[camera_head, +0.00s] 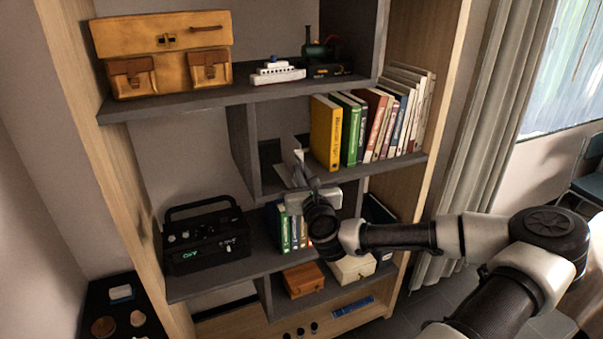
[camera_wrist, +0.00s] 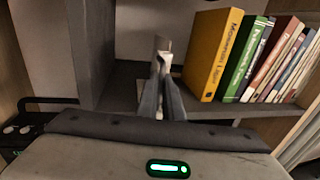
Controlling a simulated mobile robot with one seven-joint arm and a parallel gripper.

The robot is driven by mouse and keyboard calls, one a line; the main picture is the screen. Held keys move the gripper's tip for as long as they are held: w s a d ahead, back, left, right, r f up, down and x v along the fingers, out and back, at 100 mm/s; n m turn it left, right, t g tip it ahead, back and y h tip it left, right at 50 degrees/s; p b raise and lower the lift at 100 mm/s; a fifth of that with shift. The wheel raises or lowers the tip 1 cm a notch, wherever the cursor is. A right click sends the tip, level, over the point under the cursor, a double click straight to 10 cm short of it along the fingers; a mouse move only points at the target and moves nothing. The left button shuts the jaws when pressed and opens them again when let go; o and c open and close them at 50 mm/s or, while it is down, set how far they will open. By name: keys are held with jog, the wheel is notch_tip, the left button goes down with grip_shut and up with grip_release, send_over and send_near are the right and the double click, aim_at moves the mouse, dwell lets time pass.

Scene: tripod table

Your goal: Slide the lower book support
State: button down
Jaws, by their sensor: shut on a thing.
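A thin pale grey book support (camera_head: 298,156) stands upright on the middle shelf, left of a yellow book (camera_head: 325,132). My gripper (camera_head: 304,176) reaches in from the front and is shut on this upright plate. In the wrist view, the two dark fingers (camera_wrist: 162,78) close on the support (camera_wrist: 164,52), and the yellow book (camera_wrist: 213,52) stands to its right with a gap between. Part of the support is hidden behind the fingers.
Several books (camera_head: 385,122) stand right of the yellow book. A grey vertical divider (camera_head: 243,148) bounds the shelf on the left. Below are a black radio (camera_head: 207,240), more books (camera_head: 284,230) and an orange-brown box (camera_head: 303,280). A toy boat (camera_head: 277,72) stands above.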

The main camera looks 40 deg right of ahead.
dwell(0.4)
jog(key=s+d+b, duration=0.1)
jog(key=s+d, duration=0.2)
jog(key=d, duration=1)
jog(key=shift+r, duration=0.1)
jog(key=c, duration=1.9)
grip_release()
jog(key=v, duration=1.7)
jog(key=shift+s+a, duration=0.1)
jog(key=shift+s, duration=0.1)
